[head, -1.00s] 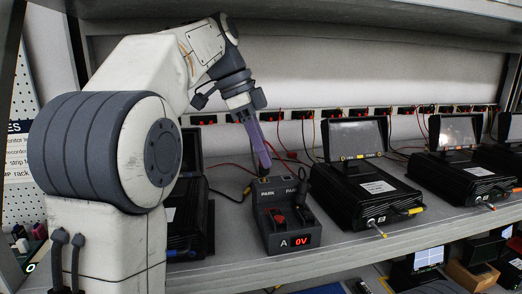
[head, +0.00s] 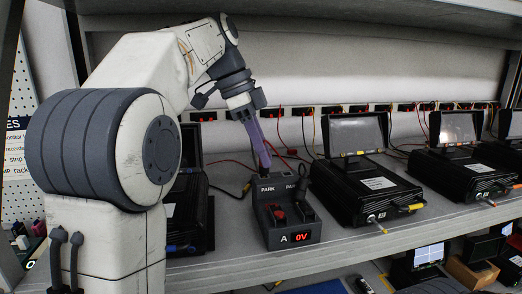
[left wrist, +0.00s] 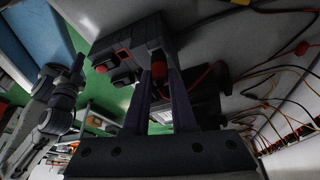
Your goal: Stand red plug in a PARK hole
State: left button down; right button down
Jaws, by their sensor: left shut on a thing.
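The dark supply box (head: 290,238) stands on the shelf, with two PARK labels on its raised rear part and a red 0V display on its front. My left gripper (head: 265,162) reaches down from above, its fingertips at the box's left PARK position. In the left wrist view, my left gripper (left wrist: 162,78) is closed around a small red piece that looks like the red plug (left wrist: 173,82). The fingers hide it in the head view, and I cannot tell whether it is in the hole.
A red part (head: 279,215) and a black part sit in the box's lower front. A black monitor unit (head: 345,200) stands close to the right, another unit farther right. A dark unit (head: 190,215) is on the left, behind my arm. Cables run along the rear; the shelf's front strip is bare.

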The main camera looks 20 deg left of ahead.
pick_arm(q)
jog(key=shift+f, duration=0.35)
dwell(0.4)
jog(key=c, duration=0.7)
grip_release()
jog(key=shift+o, duration=0.5)
jog(key=o, duration=0.3)
jog(key=shift+o, duration=0.2)
jog(key=shift+r, duration=0.15)
